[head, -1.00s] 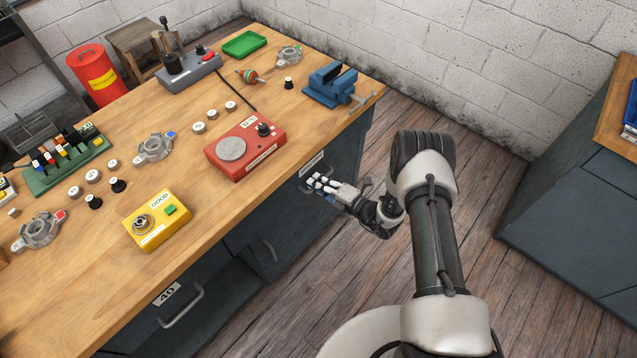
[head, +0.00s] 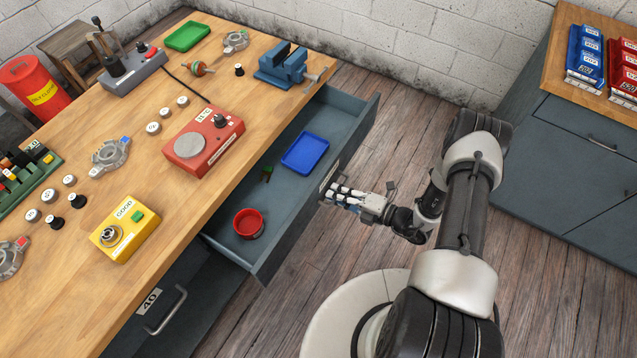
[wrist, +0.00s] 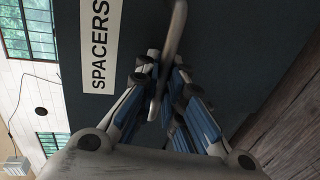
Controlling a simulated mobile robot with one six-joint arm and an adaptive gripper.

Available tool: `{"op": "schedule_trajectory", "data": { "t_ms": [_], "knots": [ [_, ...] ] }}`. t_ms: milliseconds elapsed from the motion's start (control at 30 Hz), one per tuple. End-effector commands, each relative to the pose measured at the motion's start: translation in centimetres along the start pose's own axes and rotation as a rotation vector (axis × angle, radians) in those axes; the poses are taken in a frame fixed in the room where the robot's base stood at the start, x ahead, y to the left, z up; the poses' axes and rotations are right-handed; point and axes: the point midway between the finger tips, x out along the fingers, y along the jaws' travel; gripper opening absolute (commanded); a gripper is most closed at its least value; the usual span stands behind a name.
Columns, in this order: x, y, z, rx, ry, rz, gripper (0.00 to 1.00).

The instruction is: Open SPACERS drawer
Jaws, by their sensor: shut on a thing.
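The SPACERS drawer (head: 226,249) stands pulled well out from under the workbench in the head view. Its label (wrist: 98,45) reads SPACERS in the wrist view, on the dark drawer front (wrist: 220,50). My gripper (head: 335,192) is at the middle of the drawer front. In the wrist view my gripper (wrist: 164,75) is shut on the drawer handle (wrist: 174,35), a curved metal bar between the fingers. Inside the drawer are a blue tray (head: 305,152), a red round bin (head: 249,224) and a small dark green item (head: 266,174).
The wooden workbench (head: 110,300) holds a red tester (head: 203,140), a yellow gauge box (head: 125,229) and a blue vise (head: 285,66) near the drawer. A closed drawer labelled 40 (head: 160,310) is at lower left. A second cabinet (head: 575,180) stands right, with bare floor between.

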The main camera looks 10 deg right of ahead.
Motion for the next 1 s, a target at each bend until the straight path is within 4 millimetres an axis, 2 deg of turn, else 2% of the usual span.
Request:
{"op": "schedule_trajectory", "data": {
  "t_ms": [100, 300, 800, 833, 1000],
  "knots": [
    [-2.0, -0.5, 0.1, 0.002, -0.004, 0.000, 0.00],
    [-4.0, -0.8, 0.1, 0.000, -0.002, 0.001, 0.00],
    [-4.6, -0.9, 0.1, -0.002, 0.001, 0.002, 0.00],
    [-4.6, -0.9, 0.1, -0.002, 0.001, 0.002, 0.08],
    [-4.6, -0.9, 0.1, -0.002, 0.001, 0.001, 0.20]
  ]
}}
